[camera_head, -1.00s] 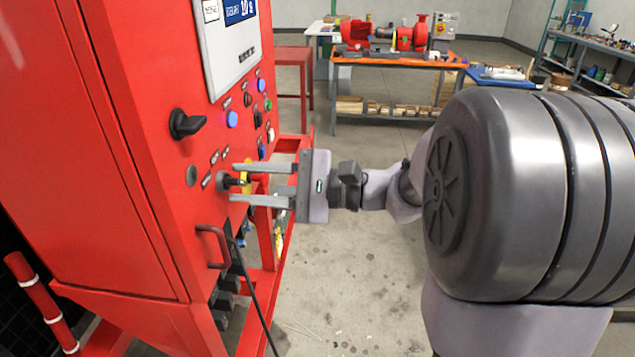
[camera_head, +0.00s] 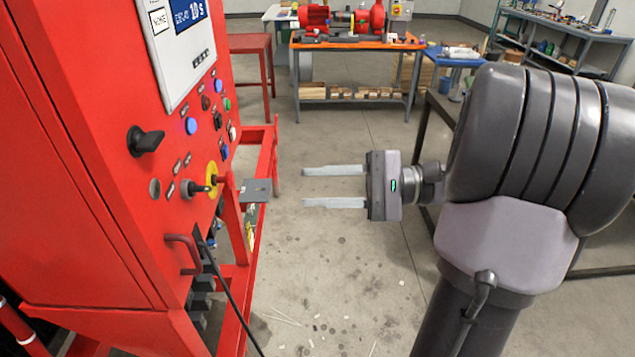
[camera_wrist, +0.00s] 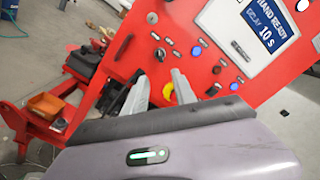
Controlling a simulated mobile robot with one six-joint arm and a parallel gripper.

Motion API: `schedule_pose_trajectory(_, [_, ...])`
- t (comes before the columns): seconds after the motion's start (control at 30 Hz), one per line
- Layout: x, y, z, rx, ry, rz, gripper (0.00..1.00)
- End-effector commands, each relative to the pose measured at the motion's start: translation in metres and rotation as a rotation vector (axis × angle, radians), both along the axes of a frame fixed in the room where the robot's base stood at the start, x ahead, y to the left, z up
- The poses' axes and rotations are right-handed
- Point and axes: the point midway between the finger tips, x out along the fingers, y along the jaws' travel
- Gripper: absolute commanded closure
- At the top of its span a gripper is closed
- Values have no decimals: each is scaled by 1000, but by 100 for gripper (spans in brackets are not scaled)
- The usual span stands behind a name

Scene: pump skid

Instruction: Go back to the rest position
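My gripper (camera_head: 334,187) is in the middle of the head view, its two grey fingers pointing left towards the red control panel (camera_head: 150,240). The fingers are parallel with a clear gap and nothing between them. A strip of floor shows between the fingertips and the panel. In the wrist view the open fingers (camera_wrist: 158,92) point towards the panel's lower part. A small selector switch (camera_head: 195,189) and a yellow-ringed knob (camera_head: 212,180) sit on the panel to the left of the gripper. A larger black rotary handle (camera_head: 146,141) is above them.
The panel's display (camera_head: 185,12) reads a delay of 10 s. A red frame (camera_head: 262,200) with a grey plate runs beside the panel. A black cable (camera_head: 222,290) hangs down in front. An orange-topped workbench (camera_head: 355,43) stands behind.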

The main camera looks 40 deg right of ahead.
Motion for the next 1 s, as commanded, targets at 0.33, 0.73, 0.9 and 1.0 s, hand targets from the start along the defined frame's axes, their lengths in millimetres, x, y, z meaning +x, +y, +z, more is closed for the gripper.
schedule_pose_trajectory(0.33, [-18,90,-22,-252,127,242,68])
schedule_pose_trajectory(0.73, [-90,183,-88,-1527,-122,349,68])
schedule_pose_trajectory(0.9, [-86,183,-83,-1562,-178,305,68])
schedule_pose_trajectory(1.0, [-86,183,-83,-1561,-175,306,68])
